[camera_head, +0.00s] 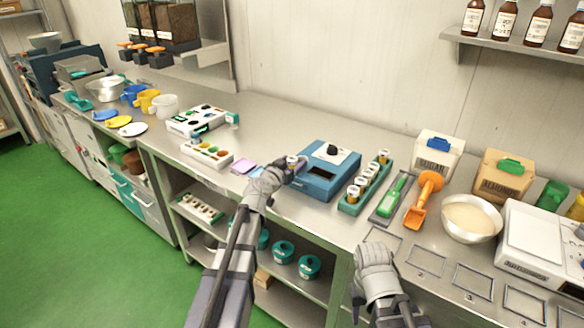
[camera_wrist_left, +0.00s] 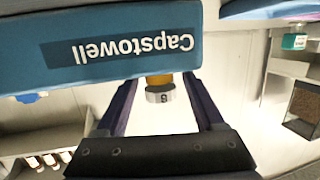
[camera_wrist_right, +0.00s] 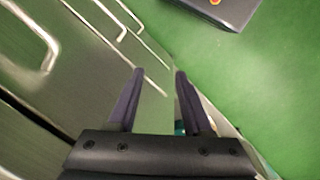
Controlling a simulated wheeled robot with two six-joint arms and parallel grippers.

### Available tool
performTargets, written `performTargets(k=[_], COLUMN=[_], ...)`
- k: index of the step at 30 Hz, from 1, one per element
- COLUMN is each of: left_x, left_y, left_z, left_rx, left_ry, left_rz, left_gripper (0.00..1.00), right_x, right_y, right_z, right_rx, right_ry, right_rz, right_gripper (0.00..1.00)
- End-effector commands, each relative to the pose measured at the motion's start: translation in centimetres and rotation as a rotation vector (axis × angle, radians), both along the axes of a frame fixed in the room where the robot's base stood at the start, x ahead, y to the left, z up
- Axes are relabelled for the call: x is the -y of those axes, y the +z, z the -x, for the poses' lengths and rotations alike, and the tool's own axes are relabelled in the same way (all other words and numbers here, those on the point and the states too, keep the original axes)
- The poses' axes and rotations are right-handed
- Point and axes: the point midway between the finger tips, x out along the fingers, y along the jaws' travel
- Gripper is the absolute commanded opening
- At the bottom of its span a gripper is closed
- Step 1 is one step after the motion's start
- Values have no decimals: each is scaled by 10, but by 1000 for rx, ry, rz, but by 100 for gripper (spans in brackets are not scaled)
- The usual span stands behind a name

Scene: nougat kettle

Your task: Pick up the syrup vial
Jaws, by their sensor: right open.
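Amber vials with pale caps stand in a green rack (camera_head: 352,200) right of the blue machine (camera_head: 318,188). One more vial (camera_head: 293,160) is apart from them, by the machine's left side, at my left gripper (camera_head: 285,168). In the left wrist view this vial (camera_wrist_left: 159,91) shows its pale marked cap between the fingers, with gaps on both sides. My right gripper (camera_head: 372,256) is open and empty at the counter's front edge.
A green scoop (camera_head: 391,196), an orange scoop (camera_head: 424,199) and a steel bowl (camera_head: 470,218) are to the right. A white tray with dark-topped items (camera_head: 206,155) and pastel pads (camera_head: 243,166) lie left of my left gripper. Framed counter spots (camera_head: 426,258) are bare.

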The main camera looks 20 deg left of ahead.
Motion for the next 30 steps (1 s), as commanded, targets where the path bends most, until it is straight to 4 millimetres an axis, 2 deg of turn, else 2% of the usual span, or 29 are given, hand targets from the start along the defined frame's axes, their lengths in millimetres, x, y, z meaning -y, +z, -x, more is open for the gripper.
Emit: performTargets(k=[2, 18, 30], left_x=[0, 0, 0], left_y=[0, 0, 2], left_z=[0, 0, 0], left_rx=[0, 0, 0], left_ry=[0, 0, 0], left_rz=[0, 0, 0], left_gripper=[60, 0, 0], right_x=[0, 0, 0], right_y=[0, 0, 2], right_z=[0, 0, 0], right_rx=[0, 0, 0], right_ry=[0, 0, 0], right_rz=[0, 0, 0], right_gripper=[50, 50, 50])
